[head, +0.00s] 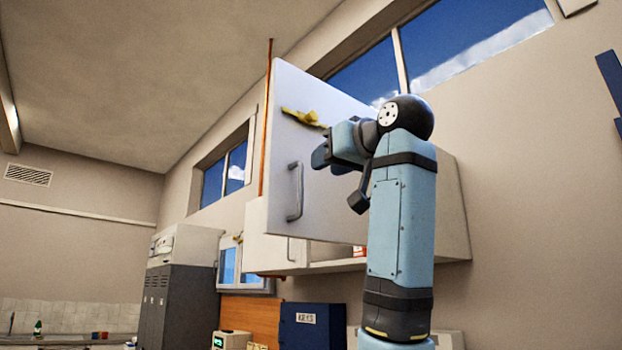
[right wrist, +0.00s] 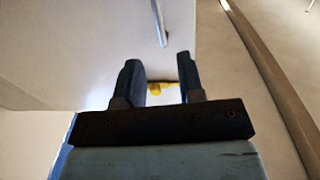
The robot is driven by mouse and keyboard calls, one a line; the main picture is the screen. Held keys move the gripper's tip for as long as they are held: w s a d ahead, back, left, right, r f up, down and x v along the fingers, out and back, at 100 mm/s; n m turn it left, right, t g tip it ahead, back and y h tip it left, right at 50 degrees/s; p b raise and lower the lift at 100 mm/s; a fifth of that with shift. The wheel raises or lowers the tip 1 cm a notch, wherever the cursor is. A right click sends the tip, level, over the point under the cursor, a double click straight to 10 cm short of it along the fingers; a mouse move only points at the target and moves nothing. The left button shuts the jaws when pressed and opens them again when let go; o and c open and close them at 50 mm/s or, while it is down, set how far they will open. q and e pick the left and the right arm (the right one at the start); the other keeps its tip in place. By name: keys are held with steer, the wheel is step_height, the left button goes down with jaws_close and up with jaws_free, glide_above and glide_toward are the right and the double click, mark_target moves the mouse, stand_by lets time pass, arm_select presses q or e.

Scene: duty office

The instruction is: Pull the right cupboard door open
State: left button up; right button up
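The white right cupboard door (head: 335,205) stands swung out from the wall cupboard (head: 455,215), and part of the inside shows below it. Its grey bar handle (head: 297,192) is near the door's left edge; the handle also shows at the top of the right wrist view (right wrist: 158,22). My right gripper (head: 320,157) is in front of the door face, to the right of and above the handle in the head view. In the right wrist view its two fingers (right wrist: 157,80) are apart with nothing held between them. It is not on the handle. My left gripper is out of view.
A yellow object (head: 303,117) shows at the door face above the gripper, and beyond the fingers in the wrist view (right wrist: 163,87). A dark blue key box (head: 312,327) is below the cupboard. Grey lockers (head: 180,300) stand at the left. Windows are above.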

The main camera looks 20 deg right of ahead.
steer(key=s, duration=0.2)
steer(key=s+d, duration=0.1)
steer(key=s, duration=0.1)
steer(key=shift+s+b, duration=0.35)
